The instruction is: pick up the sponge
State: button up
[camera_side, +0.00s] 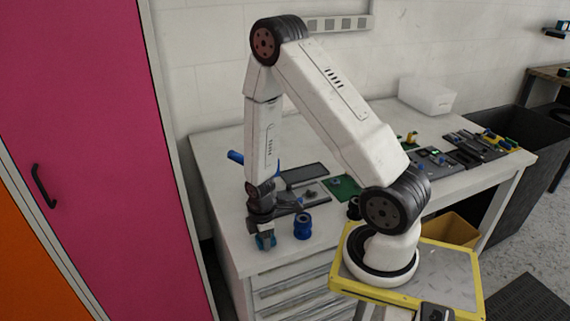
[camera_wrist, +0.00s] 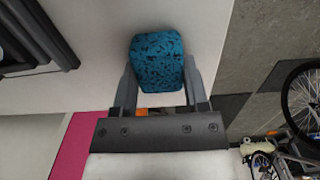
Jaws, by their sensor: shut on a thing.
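The sponge (camera_wrist: 157,60) is a teal-blue block with dark speckles and rounded corners. In the wrist view it sits between the two fingers of my gripper (camera_wrist: 158,88), which are shut on its sides. In the side view my gripper (camera_side: 264,238) points down at the near left corner of the white workbench (camera_side: 225,190).
Behind lie a dark flat panel (camera_side: 305,173), a green board (camera_side: 344,187) and a blue-handled tool (camera_side: 236,157). A pink cabinet (camera_side: 90,120) stands close on the left. The bench's front edge is near.

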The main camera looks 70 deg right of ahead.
jog(key=shift+r, duration=0.1)
jog(key=shift+r, duration=4.9)
